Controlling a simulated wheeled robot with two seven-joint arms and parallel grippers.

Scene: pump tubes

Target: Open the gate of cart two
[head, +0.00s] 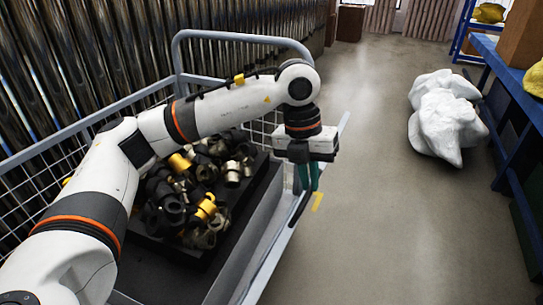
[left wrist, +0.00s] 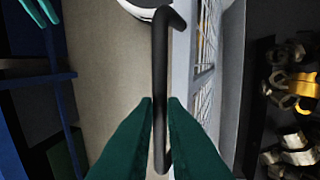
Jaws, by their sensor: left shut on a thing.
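My left gripper (head: 308,185) reaches over the side of the grey cart (head: 180,55). In the left wrist view its green fingers (left wrist: 160,108) are shut around a long black handle bar (left wrist: 160,60). The same handle (head: 297,210) shows below the gripper in the head view, beside the cart's right side. The grey gate panel (left wrist: 186,65) with wire mesh runs along this bar. How far the gate stands open I cannot tell. My right gripper (left wrist: 39,12) shows only as two teal fingertips, apart and empty, at the top left of the left wrist view.
Black and brass pipe fittings (head: 190,190) fill a dark tray in the cart. Metal pipes (head: 110,40) stand behind it. A white lumpy sack (head: 443,120) lies on the floor by the blue bench (head: 510,85). The floor (head: 390,230) right of the cart is clear.

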